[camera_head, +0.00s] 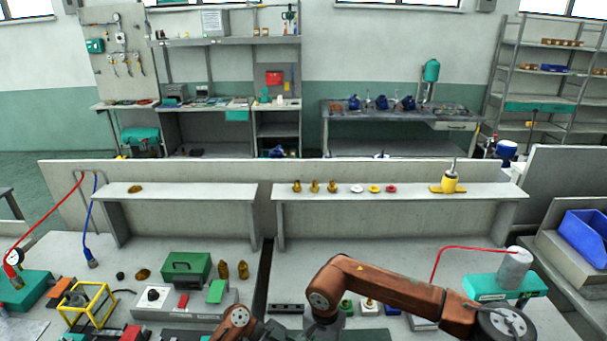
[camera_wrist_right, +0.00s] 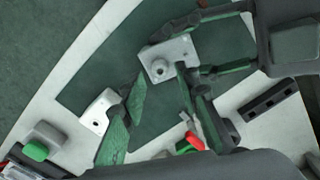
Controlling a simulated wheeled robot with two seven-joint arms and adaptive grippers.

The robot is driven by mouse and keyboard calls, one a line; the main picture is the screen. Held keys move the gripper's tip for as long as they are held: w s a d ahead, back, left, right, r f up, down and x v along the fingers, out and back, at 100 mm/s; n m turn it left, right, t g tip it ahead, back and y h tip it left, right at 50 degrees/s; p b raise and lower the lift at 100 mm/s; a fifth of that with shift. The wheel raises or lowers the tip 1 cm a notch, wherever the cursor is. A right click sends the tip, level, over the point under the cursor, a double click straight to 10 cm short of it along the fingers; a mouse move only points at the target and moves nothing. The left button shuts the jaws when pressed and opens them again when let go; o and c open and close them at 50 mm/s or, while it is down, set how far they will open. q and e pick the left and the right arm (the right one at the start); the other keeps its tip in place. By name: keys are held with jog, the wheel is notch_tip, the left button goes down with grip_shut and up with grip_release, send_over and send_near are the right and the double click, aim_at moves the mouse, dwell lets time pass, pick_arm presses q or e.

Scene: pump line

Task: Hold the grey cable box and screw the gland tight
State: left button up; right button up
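The grey cable box (camera_wrist_right: 181,47) shows in the right wrist view over a dark green mat, with a round gland (camera_wrist_right: 158,65) on its face. My left gripper (camera_wrist_right: 188,52) comes in from the upper right, its two fingers on opposite sides of the box, and appears shut on it. My right gripper (camera_wrist_right: 161,78) has its green-padded fingers spread, with the gland between and just beyond the tips. The gap shows no contact with the gland. Part of the box is hidden behind one right finger. In the head view both grippers are out of frame.
A white piece with a hole (camera_wrist_right: 97,113), a green-topped block (camera_wrist_right: 35,151) and a dark strip with holes (camera_wrist_right: 268,101) lie around the mat. In the head view, a green case (camera_head: 187,268) and a yellow frame (camera_head: 87,304) stand left; a raised shelf (camera_head: 400,202) runs behind.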

jog(key=shift+f, duration=0.1)
jog(key=shift+f, duration=1.55)
jog(key=shift+c, duration=0.4)
grip_shut()
